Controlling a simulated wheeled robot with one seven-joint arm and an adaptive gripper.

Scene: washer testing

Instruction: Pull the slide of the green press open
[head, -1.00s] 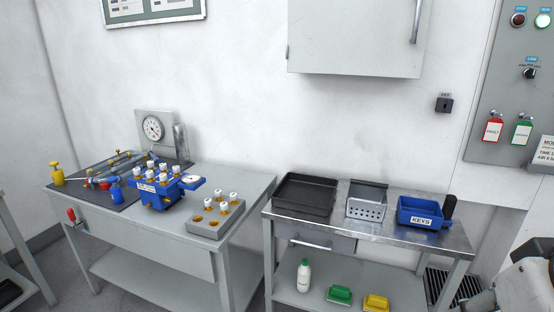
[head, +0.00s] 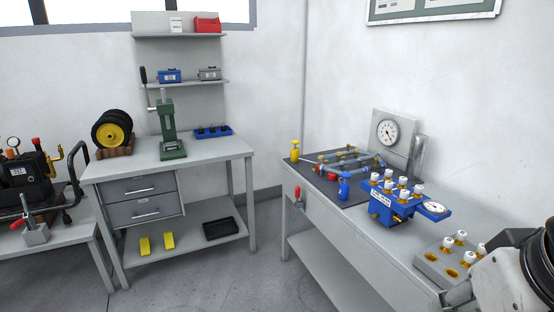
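The green press (head: 168,125) stands upright on the left-hand grey workbench (head: 230,147), near the middle of its top. It has a green base, a green column and a pale upper part. A lever with a dark grip (head: 144,76) rises at its upper left. The slide is too small to make out, so I cannot tell its position. Part of my arm shows at the lower right corner, far from the press. The fingers of my gripper cannot be made out.
Black wheels with a yellow hub (head: 114,130) stand left of the press, and a blue tray (head: 213,131) lies right of it. Shelves (head: 180,82) hang behind. A bench with a blue manifold (head: 386,208) and gauge stands at right. Open floor (head: 255,250) lies between the benches.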

